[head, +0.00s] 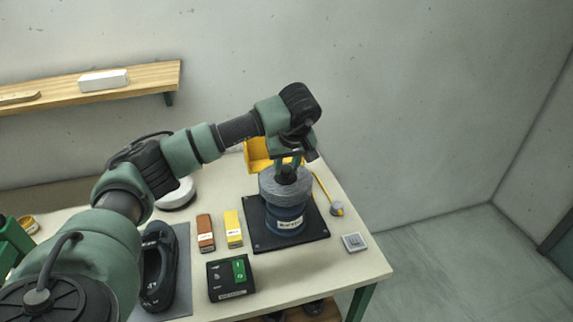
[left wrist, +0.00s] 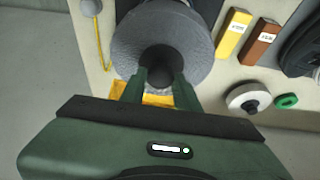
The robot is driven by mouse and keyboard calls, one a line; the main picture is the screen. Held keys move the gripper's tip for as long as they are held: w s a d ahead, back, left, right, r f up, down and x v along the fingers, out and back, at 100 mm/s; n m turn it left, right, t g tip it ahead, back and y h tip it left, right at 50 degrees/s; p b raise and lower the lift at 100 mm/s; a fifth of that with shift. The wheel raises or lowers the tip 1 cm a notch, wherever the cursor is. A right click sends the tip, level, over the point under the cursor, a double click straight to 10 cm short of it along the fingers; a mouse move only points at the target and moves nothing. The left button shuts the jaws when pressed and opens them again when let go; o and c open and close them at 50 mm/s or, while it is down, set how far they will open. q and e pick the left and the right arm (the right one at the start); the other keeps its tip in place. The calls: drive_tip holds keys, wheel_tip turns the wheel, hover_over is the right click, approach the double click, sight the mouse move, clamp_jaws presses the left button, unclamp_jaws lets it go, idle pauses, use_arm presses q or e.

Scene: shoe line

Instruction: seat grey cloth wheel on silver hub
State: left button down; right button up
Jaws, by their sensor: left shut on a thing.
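The grey cloth wheel (head: 286,187) is a thick, flat-lying disc over a blue cylindrical motor body (head: 285,218) with a white label, on a black base plate (head: 262,236). My left gripper (head: 288,168) reaches down from above at the wheel's middle and is shut on its dark central piece. In the left wrist view, the two green fingers of my left gripper (left wrist: 160,80) stand either side of that dark centre, with the wheel (left wrist: 130,42) around it. The silver hub is hidden under the wheel; I cannot tell whether the wheel rests on it. My right gripper is not in view.
A yellow bin (head: 257,152) stands behind the wheel. A yellow bar (head: 233,229), brown bar (head: 205,233), black switch box (head: 231,278) and black shoe (head: 158,268) are to its left. A grey piece on a yellow cord (head: 337,209) and a square plate (head: 354,243) are right.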

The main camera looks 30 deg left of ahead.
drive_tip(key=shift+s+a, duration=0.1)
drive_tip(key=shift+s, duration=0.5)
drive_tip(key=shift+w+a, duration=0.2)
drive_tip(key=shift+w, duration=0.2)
use_arm(q)
drive_tip(key=shift+f+b, duration=0.35)
drive_tip(key=shift+f, duration=0.2)
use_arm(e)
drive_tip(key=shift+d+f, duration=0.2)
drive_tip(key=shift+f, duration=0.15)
use_arm(q)
drive_tip(key=c, duration=1.3)
unclamp_jaws()
drive_tip(key=shift+p+v, duration=1.95)
drive_tip(key=shift+v, duration=0.95)
wheel_tip(320, 180, up, 5)
drive_tip(key=p, duration=0.3)
hover_over(289, 185)
drive_tip(key=s+d, duration=0.1)
drive_tip(key=d, duration=0.1)
drive_tip(key=shift+s+a+f, duration=0.1)
drive_tip(key=shift+s+a, duration=0.1)
drive_tip(key=shift+a, duration=0.05)
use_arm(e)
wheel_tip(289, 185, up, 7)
